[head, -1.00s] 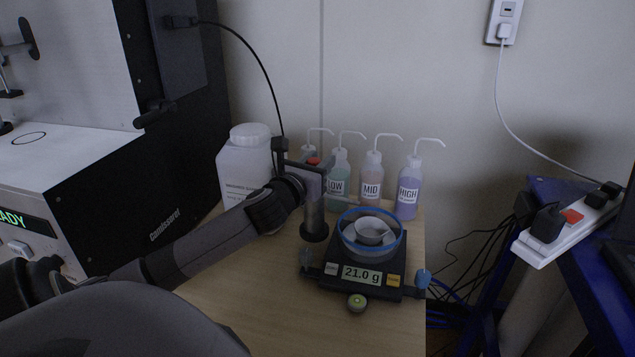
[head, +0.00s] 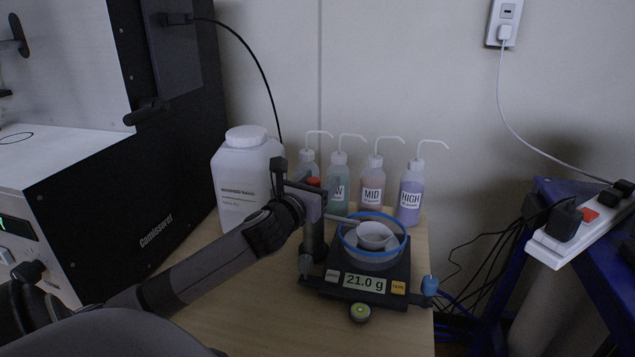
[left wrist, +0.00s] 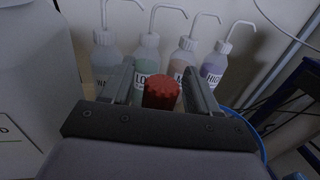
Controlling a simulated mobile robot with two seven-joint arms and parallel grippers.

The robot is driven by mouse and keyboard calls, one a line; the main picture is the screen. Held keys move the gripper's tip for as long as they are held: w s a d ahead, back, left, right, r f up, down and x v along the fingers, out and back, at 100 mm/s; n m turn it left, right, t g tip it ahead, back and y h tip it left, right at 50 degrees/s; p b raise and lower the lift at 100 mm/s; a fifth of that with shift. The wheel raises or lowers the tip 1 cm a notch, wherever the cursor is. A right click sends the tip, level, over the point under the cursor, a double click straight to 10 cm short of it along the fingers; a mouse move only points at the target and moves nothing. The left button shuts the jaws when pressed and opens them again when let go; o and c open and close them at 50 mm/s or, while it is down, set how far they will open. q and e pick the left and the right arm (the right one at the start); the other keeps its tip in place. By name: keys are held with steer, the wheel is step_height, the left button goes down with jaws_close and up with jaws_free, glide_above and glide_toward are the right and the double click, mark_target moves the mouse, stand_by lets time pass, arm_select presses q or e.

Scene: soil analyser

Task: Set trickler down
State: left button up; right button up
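The trickler (head: 315,235) is a dark upright cylinder with a red knob on top and a thin tube pointing right toward the scale's bowl. It stands just left of the scale (head: 368,282), which reads 21.0 g; its base looks at or very near the table top. My left gripper (head: 310,188) is around the upper part of the trickler, just below the knob. In the left wrist view, the red knob (left wrist: 162,94) sits between the two fingers (left wrist: 160,88); they appear shut on the body below it, where the contact is hidden. My right gripper is out of view.
A white bowl (head: 373,236) sits inside a blue-rimmed ring on the scale. Several wash bottles (head: 372,188) stand behind, with a large white jug (head: 245,180) to their left. The wooden table (head: 240,310) is clear in front. A power strip (head: 580,232) lies at right.

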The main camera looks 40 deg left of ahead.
arm_select(q)
steer(key=shift+r, duration=0.1)
steer(key=v, duration=1.2)
steer(key=shift+r, duration=0.1)
stand_by(0.7)
